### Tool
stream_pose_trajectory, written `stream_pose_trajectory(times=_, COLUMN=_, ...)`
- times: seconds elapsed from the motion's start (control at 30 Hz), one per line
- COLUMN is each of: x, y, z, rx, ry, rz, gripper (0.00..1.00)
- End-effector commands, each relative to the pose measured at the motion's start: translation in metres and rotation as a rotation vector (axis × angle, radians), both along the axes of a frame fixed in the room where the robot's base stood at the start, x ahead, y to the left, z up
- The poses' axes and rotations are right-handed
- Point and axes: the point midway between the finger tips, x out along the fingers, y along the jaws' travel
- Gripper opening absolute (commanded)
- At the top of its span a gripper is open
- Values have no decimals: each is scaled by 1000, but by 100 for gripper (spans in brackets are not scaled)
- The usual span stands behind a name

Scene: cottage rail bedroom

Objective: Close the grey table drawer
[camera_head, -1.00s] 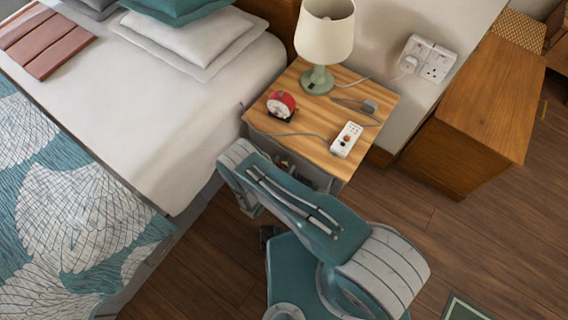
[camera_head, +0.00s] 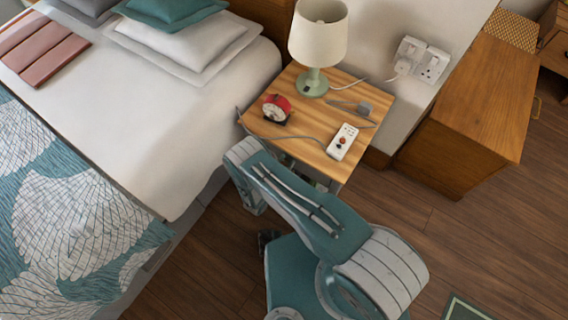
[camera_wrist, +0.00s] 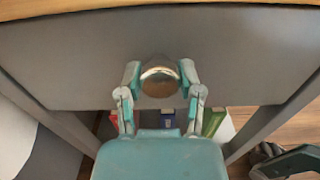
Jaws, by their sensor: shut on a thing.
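The grey table drawer (camera_wrist: 75,60) shows its front in the wrist view, close under the wooden tabletop edge. Its round metal knob (camera_wrist: 160,81) is at the middle of the front. My gripper (camera_wrist: 160,78) is shut on the knob, with one finger at each side. In the head view the bedside table (camera_head: 305,135) has a wooden top, and my arm hides the drawer front. I see no gap between the drawer front and the tabletop edge in the wrist view.
The bed (camera_head: 190,120) is at the left. A wooden cabinet (camera_head: 480,90) is at the right. Several coloured items (camera_wrist: 168,122) sit below the drawer.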

Motion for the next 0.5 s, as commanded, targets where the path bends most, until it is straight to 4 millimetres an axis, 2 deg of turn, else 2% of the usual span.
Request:
stream_pose_trajectory(times=0.07, x=3, y=0, z=1, rx=5, ry=-4, rz=-1, gripper=0)
stream_pose_trajectory(times=0.1, x=3, y=0, z=1, rx=6, ry=-4, rz=-1, gripper=65)
stream_pose_trajectory(times=0.13, x=3, y=1, z=1, rx=6, ry=-4, rz=-1, gripper=78)
stream_pose_trajectory(times=0.17, x=3, y=1, z=1, rx=6, ry=-4, rz=-1, gripper=83)
stream_pose_trajectory(times=0.5, x=1, y=1, z=1, rx=3, ry=-3, rz=0, gripper=83)
